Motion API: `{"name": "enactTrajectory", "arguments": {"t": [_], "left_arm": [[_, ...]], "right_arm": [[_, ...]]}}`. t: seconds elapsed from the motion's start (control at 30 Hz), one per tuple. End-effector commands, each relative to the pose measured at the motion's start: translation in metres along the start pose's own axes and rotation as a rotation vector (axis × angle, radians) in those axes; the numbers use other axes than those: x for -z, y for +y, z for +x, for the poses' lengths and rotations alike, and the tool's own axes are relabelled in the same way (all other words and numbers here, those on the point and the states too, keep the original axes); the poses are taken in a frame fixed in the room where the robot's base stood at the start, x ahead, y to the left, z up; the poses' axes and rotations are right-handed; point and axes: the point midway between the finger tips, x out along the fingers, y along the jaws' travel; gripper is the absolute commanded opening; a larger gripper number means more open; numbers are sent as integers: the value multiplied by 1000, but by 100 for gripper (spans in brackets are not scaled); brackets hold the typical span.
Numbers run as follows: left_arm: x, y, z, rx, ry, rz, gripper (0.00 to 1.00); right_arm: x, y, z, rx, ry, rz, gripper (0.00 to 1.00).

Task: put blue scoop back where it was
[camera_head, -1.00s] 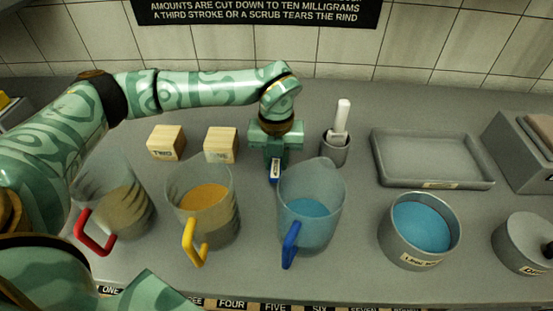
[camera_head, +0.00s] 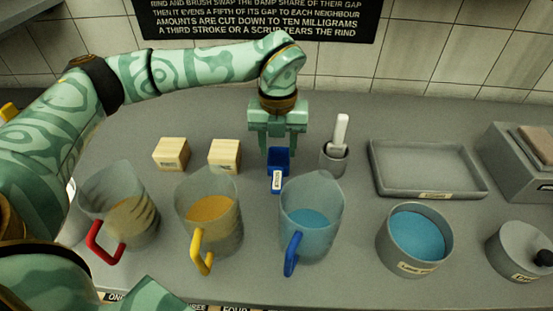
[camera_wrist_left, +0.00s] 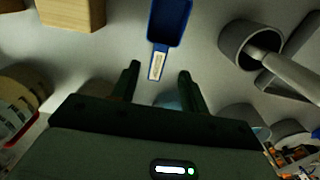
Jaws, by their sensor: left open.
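The blue scoop (camera_head: 278,162) rests on the grey counter between a wooden block and the mortar, its labelled handle toward the front. It also shows in the left wrist view (camera_wrist_left: 171,22), with its handle end between and beyond my fingertips. My left gripper (camera_head: 277,151) is open and empty above the scoop; its two fingers (camera_wrist_left: 158,70) are apart and do not touch it. My right gripper is not clearly in view.
Three jugs stand in front: red-handled (camera_head: 118,216), yellow-handled (camera_head: 210,220) and blue-handled (camera_head: 311,222). Two wooden blocks (camera_head: 171,154) sit left of the scoop. A mortar with pestle (camera_head: 334,158) stands close on its right, then a grey tray (camera_head: 428,182) and a tub of blue contents (camera_head: 415,235).

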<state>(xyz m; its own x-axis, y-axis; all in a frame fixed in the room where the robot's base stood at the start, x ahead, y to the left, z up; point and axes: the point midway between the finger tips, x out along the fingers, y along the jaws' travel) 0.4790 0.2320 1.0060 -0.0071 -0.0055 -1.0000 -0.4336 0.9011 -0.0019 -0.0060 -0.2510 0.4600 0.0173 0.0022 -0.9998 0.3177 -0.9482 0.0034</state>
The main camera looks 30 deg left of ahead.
Motion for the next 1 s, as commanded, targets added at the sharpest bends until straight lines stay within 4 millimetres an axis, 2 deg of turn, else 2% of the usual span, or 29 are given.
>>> {"name": "enactTrajectory", "arguments": {"t": [0.03,0.1,0.23,1.0], "left_arm": [[0,0,-13,1,-3,0,45],[0,0,-23,1,-2,0,45],[0,0,-34,0,-1,-1,45],[0,0,-35,-1,2,0,45]], "right_arm": [[1,1,-4,-1,3,0,36],[2,1,-7,-2,5,-1,36],[2,2,-8,-3,6,-1,36],[2,4,-8,-5,4,-2,36]]}}
